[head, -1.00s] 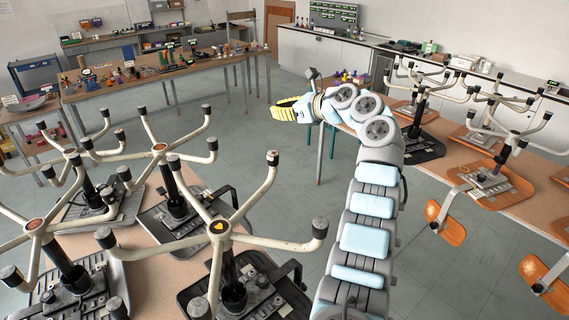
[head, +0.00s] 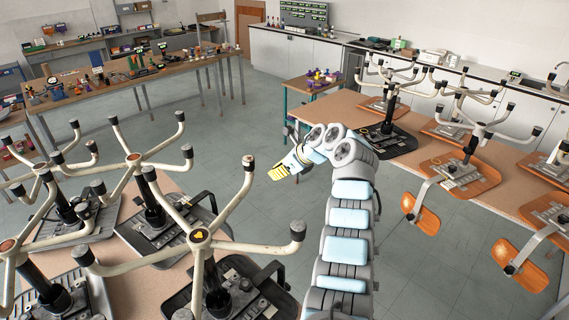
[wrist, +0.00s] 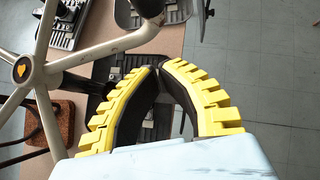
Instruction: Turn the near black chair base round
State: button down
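Several upturned chairs with cream star-shaped legs stand on the left table. The nearest chair base (head: 199,238) has a yellow mark on its hub, and its black seat plate (head: 262,296) lies beneath. The same marked hub (wrist: 21,72) is at the left of the wrist view, with one leg running up to the right. My gripper (head: 274,175) has yellow ribbed fingers. In the head view it appears beyond and right of this base, apart from it. In the wrist view the fingertips (wrist: 160,66) come together with nothing visible between them, over part of a black plate.
The right table (head: 335,113) bears several upturned chairs, most with orange seats and one with a black plate (head: 385,146). Orange backrests (head: 427,205) hang off its edge. Other star bases (head: 134,160) crowd the left table. Grey floor (head: 250,130) is clear between the tables.

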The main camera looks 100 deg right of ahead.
jog(key=shift+w+d+f+p, duration=0.3)
jog(key=shift+w+d, duration=0.2)
jog(key=shift+w, duration=0.25)
jog(key=shift+w+d+f+p, duration=0.25)
jog(key=shift+w+d+p, duration=0.25)
jog(key=shift+w, duration=0.3)
jog(key=shift+w+d+f+p, duration=0.25)
jog(key=shift+w+d, duration=0.3)
jog(key=shift+w, duration=0.2)
jog(key=shift+w, duration=0.15)
